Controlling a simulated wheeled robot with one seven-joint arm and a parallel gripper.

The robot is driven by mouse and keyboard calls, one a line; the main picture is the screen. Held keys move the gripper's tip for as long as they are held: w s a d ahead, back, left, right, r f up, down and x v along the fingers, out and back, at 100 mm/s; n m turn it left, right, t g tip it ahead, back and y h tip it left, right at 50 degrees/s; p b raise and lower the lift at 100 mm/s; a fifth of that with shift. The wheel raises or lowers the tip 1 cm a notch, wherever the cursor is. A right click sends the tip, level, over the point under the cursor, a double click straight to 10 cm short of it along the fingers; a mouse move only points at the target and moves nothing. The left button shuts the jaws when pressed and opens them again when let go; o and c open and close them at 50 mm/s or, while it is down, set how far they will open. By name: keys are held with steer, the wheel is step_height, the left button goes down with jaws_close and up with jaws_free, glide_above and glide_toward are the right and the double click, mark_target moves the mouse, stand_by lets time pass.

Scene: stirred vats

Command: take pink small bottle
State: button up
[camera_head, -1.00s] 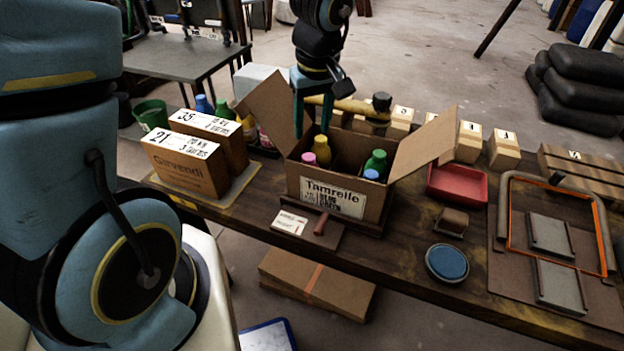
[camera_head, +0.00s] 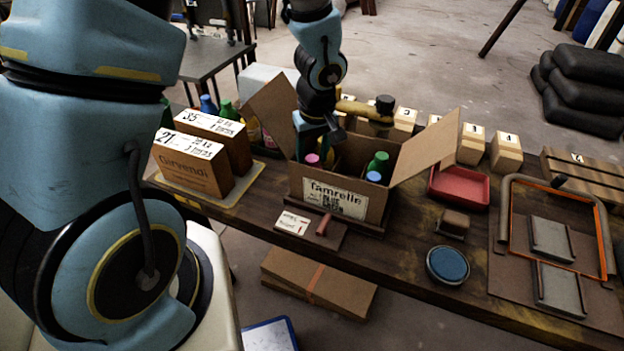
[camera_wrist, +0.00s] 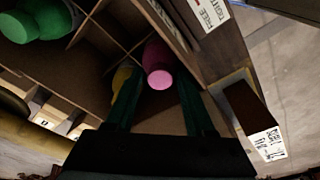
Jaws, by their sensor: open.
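The pink small bottle (camera_head: 313,160) stands in the open cardboard box (camera_head: 296,184) labelled Tamrelle, near its left side. In the wrist view the pink bottle (camera_wrist: 158,66) shows its round cap between and just beyond the two fingers of my gripper (camera_wrist: 157,95). My gripper is open, with the fingers on either side of the bottle's line. In the head view my gripper (camera_head: 315,145) reaches down into the box above the pink bottle. A yellow bottle (camera_wrist: 121,78) stands close beside the left finger. Whether a finger touches the pink bottle cannot be told.
Green (camera_head: 378,163) and blue (camera_head: 374,177) bottles stand in the same box, parted by cardboard dividers. The box's raised flaps (camera_head: 425,147) flank the arm. Two cartons (camera_head: 190,165) stand left, a red tray (camera_head: 459,187) right.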

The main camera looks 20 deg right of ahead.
jaws_close()
stand_by(0.3)
stand_by(1.1)
